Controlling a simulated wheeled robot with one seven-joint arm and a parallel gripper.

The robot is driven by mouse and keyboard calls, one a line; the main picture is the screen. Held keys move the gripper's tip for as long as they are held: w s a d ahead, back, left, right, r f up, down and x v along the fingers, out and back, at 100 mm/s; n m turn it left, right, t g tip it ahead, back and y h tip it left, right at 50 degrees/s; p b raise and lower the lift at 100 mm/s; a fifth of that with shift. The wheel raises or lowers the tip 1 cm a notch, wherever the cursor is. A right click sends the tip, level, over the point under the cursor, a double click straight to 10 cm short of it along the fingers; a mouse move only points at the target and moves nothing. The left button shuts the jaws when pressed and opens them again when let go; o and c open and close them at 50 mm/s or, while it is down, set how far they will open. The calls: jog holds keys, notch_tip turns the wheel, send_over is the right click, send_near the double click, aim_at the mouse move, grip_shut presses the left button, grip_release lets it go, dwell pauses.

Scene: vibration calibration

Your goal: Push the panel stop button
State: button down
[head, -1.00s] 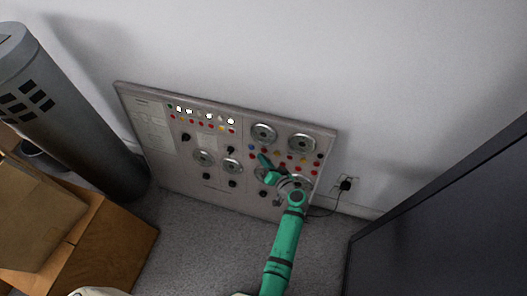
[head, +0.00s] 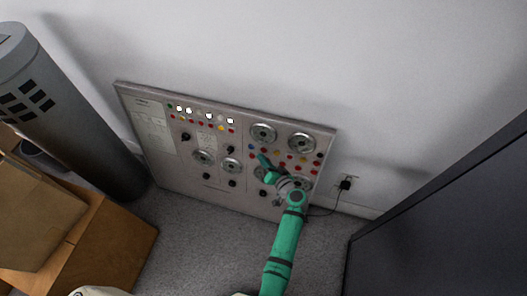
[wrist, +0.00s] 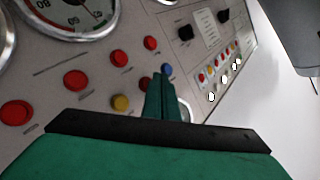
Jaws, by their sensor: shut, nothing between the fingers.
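The grey control panel (head: 215,192) leans against the wall in the head view, with dials, knobs, lamps and several red buttons. I cannot tell which button is the stop button. My gripper (head: 262,158) is in front of the panel's right half. In the wrist view my gripper (wrist: 158,80) is shut and empty, its fingertips close to the panel face. A dark red button (wrist: 146,83) is just left of the fingertips, partly hidden, and a blue button (wrist: 167,70) is just beyond. Brighter red buttons (wrist: 76,79) and a yellow one (wrist: 120,102) lie further left. Contact cannot be told.
A dark cabinet (head: 450,215) stands at the right. A grey cylinder (head: 75,120) and cardboard boxes (head: 110,240) are at the left. A plug with a cable (head: 345,184) is in the wall socket right of the panel. Carpet (head: 190,250) in front of the panel is clear.

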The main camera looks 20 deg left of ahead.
jog(key=shift+w, duration=0.1)
jog(key=shift+w+f, duration=0.1)
jog(key=shift+w, duration=0.4)
jog(key=shift+w+d, duration=0.1)
jog(key=shift+d, duration=0.05)
dwell(0.4)
jog(key=shift+w, duration=0.15)
dwell(0.5)
jog(key=shift+s, duration=0.7)
jog(key=shift+a, duration=0.2)
